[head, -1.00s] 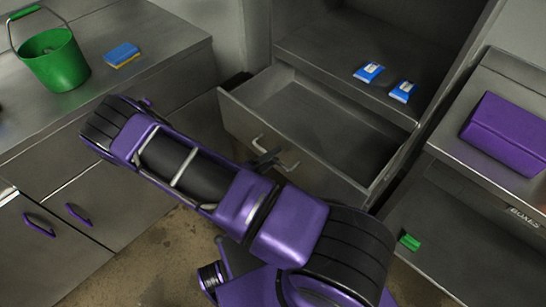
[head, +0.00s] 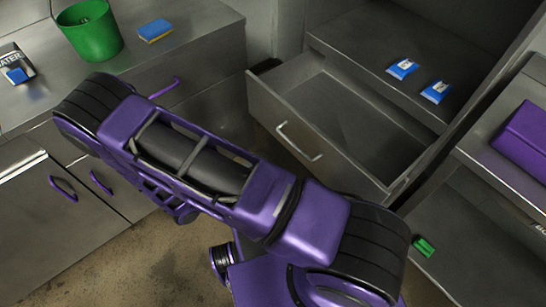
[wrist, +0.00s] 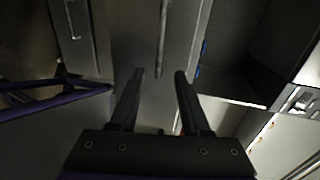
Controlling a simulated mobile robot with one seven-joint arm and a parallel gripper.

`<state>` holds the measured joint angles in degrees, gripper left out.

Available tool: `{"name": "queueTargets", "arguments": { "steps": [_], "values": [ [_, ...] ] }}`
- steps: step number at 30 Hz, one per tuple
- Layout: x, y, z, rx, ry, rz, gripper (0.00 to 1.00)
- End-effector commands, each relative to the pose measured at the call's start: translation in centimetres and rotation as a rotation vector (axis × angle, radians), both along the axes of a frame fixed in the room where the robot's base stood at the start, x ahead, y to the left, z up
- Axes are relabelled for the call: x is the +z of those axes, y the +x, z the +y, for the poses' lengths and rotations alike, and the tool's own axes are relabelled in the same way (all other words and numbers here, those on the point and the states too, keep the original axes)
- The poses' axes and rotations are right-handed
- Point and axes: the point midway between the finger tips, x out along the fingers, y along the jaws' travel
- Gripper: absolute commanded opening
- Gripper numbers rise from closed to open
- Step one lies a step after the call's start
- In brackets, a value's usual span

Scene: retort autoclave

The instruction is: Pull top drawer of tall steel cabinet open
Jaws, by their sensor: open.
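The tall steel cabinet (head: 345,25) stands at the back right in the head view. Its drawer (head: 345,125) is pulled out, and the inside looks empty. The drawer's pale bar handle (head: 298,142) is clear of my arm in that view. My gripper is hidden in the head view, behind my purple arm. In the wrist view my gripper (wrist: 159,74) is open with nothing between its fingers. A bar handle (wrist: 163,38) lies just beyond the fingertips there, apart from them.
Two blue-and-white packets (head: 403,69) lie on the cabinet shelf above the drawer. A counter with a green bucket (head: 90,32) and a sponge (head: 155,30) is on the left. A purple box (head: 525,140) sits at right. A green item (head: 424,247) lies low at right.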

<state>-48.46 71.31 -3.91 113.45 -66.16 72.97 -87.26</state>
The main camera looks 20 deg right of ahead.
Motion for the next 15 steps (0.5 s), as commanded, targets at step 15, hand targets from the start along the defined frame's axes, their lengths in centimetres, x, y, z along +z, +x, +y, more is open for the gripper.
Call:
{"name": "queueTargets", "arguments": {
  "steps": [15],
  "values": [
    [0.5,-0.9,2.2,-0.001,0.0,0.0,0.47]
  ]
}}
